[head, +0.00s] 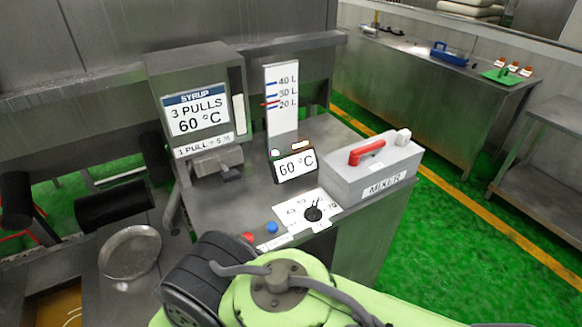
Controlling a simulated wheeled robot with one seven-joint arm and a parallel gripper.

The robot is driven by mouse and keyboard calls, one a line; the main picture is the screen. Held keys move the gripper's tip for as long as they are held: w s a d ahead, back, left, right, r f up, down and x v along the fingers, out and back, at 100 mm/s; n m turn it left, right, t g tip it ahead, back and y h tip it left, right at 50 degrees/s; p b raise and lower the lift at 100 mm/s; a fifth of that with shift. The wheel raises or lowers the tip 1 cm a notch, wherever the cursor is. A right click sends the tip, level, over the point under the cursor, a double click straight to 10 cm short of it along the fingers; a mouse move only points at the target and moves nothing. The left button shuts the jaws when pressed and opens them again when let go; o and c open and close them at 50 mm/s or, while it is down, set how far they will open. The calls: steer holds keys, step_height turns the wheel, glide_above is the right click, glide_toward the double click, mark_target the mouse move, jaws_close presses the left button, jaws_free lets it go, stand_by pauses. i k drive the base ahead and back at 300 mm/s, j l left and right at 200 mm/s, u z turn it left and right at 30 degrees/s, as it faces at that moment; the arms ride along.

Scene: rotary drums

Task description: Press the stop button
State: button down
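A red button (249,237) and a blue button (271,228) sit side by side at the front edge of the metal console top (222,205). No stop label can be read on either, and a small white label (275,243) in front of them is too small to read. My green and black arm (275,285) fills the bottom middle, just in front of the buttons. The red button lies close above the arm's outline in the picture. My gripper's fingers do not show.
A dial (313,213) on a white scale sits right of the buttons. Behind are a 60 °C display (295,167), a syrup dispenser (196,110) and a level gauge (282,100). A mixer box (372,175) with a red handle stands right. A round metal pan (130,252) lies left. Green floor (450,235) is clear at right.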

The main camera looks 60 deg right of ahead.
mark_target(249, 235)
steer(key=z, duration=2)
